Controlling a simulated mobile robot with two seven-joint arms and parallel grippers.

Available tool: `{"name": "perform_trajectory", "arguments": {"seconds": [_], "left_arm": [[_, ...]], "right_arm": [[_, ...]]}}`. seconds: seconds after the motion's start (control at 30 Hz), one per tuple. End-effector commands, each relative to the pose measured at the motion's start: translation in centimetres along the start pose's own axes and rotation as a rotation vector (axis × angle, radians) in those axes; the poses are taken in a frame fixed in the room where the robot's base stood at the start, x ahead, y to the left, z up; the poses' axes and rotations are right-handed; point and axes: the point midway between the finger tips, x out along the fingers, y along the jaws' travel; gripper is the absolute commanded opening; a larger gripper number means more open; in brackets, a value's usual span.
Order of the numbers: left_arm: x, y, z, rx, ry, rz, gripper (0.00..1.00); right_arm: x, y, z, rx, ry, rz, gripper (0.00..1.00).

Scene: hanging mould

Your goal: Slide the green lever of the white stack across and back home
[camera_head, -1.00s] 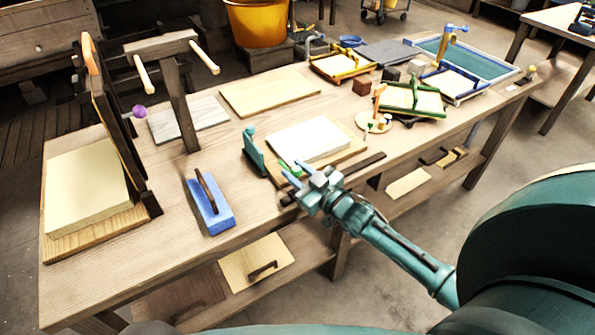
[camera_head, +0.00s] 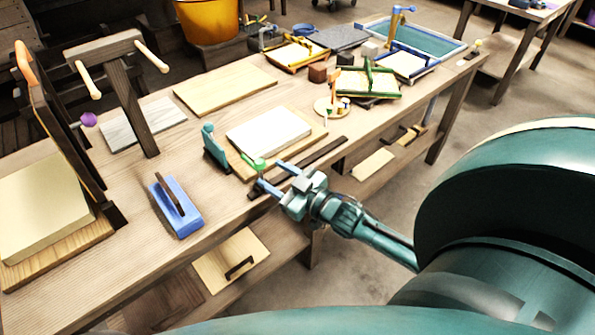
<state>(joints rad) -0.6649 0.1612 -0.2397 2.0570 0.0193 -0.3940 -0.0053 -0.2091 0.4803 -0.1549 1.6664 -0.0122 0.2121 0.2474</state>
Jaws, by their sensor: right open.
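The white stack (camera_head: 268,132) lies flat on a wooden board (camera_head: 302,146) near the front of the workbench. The green lever (camera_head: 257,163) shows at the stack's near left corner, with a light green round knob. A teal upright piece (camera_head: 215,146) stands at the board's left end. My right gripper (camera_head: 270,174) comes in from the lower right, with two blue fingers apart and nothing visibly held. Its fingertips are close to the lever; I cannot tell whether they touch it. My left gripper is not in view.
A dark strip (camera_head: 318,153) lies along the bench in front of the board. A blue block with a handle (camera_head: 175,209) stands to the left. A round wooden disc (camera_head: 328,107) with small pegs and framed trays (camera_head: 368,82) stand to the right.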

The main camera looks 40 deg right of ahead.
Motion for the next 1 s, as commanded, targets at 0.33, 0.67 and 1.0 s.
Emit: {"name": "perform_trajectory", "arguments": {"seconds": [0.33,0.67,1.0], "left_arm": [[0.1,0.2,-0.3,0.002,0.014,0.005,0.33],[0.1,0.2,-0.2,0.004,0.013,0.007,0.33],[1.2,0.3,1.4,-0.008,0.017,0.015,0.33]], "right_arm": [[-6.3,-0.1,0.1,0.001,-0.001,-0.002,0.49],[-7.4,-0.1,0.0,0.0,0.002,-0.001,0.49],[-7.3,-1.6,0.7,0.082,-0.004,0.063,0.5]]}}
